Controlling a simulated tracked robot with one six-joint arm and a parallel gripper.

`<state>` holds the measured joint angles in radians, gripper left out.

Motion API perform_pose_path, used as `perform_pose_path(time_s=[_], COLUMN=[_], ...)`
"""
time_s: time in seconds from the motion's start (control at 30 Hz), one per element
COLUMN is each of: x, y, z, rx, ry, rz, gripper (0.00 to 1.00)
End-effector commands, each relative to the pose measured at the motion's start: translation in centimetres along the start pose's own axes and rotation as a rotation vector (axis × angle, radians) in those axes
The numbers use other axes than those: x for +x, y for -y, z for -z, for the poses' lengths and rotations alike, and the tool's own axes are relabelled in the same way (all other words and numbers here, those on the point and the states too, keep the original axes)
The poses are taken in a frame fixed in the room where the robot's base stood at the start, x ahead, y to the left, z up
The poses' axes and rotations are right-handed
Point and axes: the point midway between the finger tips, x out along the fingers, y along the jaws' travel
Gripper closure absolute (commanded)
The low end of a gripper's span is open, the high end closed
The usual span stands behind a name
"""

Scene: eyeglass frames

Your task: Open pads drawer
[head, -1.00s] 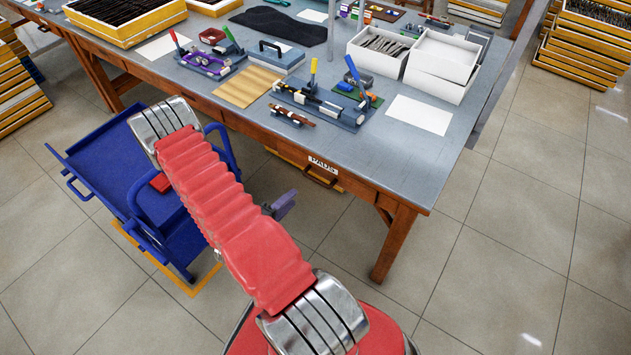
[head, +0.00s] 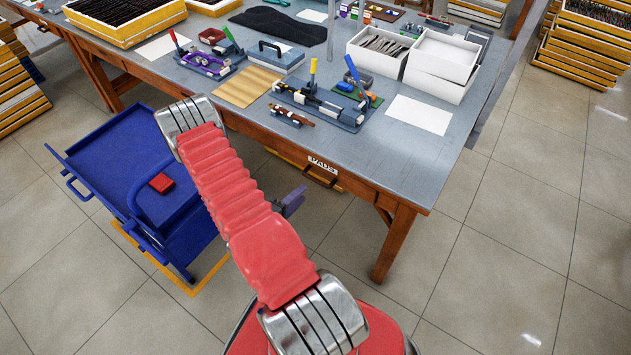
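The pads drawer (head: 319,172) is in the front edge of the workbench, near its right corner, in the head view. It has a white label reading "PADS" and a dark handle below the label. My gripper (head: 291,202) shows only in part, as a grey-purple piece past the right side of my red arm, below and to the left of the drawer handle. It looks apart from the handle. The rest of the gripper is hidden behind the arm, and its finger opening does not show.
The workbench (head: 385,165) carries fixtures, white boxes (head: 440,65), a wooden board and paper. Its front right leg (head: 394,243) stands right of my gripper. A blue cart (head: 125,165) with a red block (head: 161,183) stands left of my arm.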

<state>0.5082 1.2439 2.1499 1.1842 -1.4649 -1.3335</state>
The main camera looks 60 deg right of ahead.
Motion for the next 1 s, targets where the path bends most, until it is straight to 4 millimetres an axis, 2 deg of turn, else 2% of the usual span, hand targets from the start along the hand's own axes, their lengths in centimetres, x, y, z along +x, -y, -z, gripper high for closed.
perform_pose_path(time_s=[0.7,1.0], x=[8.6,10.3], y=[0.0,0.0], z=[-0.1,0.0], rx=[0.002,0.0], ry=[0.002,-0.001], rz=[-0.001,-0.001], gripper=[0.69,0.69])
